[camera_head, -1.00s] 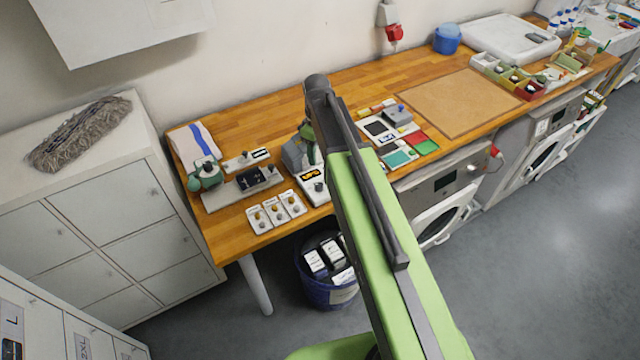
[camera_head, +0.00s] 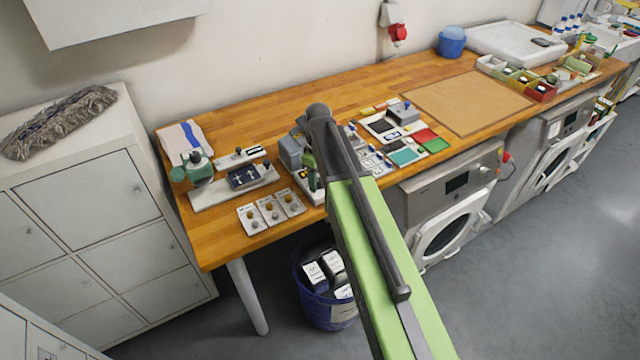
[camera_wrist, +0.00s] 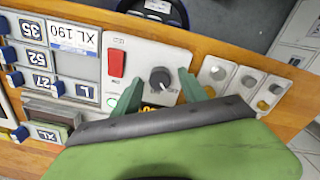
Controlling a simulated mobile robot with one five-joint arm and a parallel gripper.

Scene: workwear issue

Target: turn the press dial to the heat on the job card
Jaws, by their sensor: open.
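The press dial (camera_wrist: 160,77) is a round black knob on a pale control panel (camera_wrist: 143,57) in the wrist view. My gripper (camera_wrist: 159,75) is open, with one green finger on each side of the dial; I cannot tell whether they touch it. A display with orange digits (camera_wrist: 150,107) is partly hidden by my gripper. In the head view the grey press (camera_head: 291,150) is partly hidden behind my arm.
A red switch (camera_wrist: 117,65) sits beside the dial. Several small cards with round knobs or buttons (camera_head: 270,210) lie near the bench's front edge. A board with blue-tabbed number tiles (camera_wrist: 70,75) lies on the panel's other side. A blue bin (camera_head: 330,308) stands below.

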